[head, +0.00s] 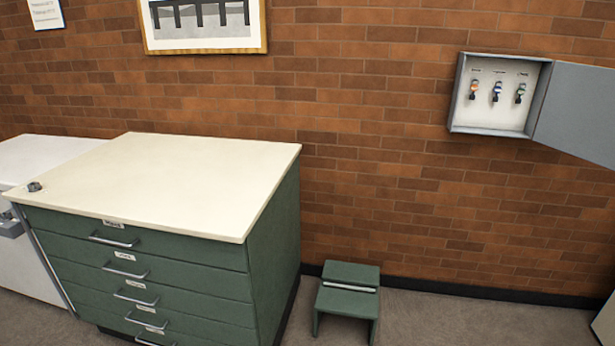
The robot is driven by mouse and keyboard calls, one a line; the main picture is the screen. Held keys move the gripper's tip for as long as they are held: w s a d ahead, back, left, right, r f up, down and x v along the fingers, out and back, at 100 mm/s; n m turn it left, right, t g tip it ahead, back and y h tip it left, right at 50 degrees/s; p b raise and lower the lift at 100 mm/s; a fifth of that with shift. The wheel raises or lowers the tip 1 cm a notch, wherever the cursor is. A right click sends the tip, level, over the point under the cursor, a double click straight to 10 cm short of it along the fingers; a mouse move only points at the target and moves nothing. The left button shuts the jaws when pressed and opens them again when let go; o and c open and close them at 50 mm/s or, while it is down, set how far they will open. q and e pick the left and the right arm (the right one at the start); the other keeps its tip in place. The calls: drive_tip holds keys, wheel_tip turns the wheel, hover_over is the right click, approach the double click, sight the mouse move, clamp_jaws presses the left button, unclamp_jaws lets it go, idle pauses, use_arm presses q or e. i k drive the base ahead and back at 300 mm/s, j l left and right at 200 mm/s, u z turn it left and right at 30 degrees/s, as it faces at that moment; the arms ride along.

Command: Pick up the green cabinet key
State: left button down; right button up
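The green key (520,93) hangs at the right of a row of three keys inside an open grey key cabinet (459,92) on the brick wall, at the upper right of the head view. An orange-red key (473,89) hangs at the left and a blue key (496,91) in the middle. Small labels above them are too small to read. The cabinet door (580,110) is swung open to the right. Neither of my grippers shows in this view.
A green drawer cabinet (160,255) with a cream top (180,175) stands at the left, with a small dark object (34,186) on its top. A green step stool (347,290) stands on the floor beside it. Carpet (470,320) right of the stool is clear.

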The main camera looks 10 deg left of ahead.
sight(521, 91)
drive_tip(key=u, duration=1.75)
drive_tip(key=z, duration=2.6)
drive_tip(key=i+l+u, duration=0.1)
drive_tip(key=i, duration=0.55)
drive_tip(key=i+l+u, duration=0.15)
drive_tip(key=i, duration=0.5)
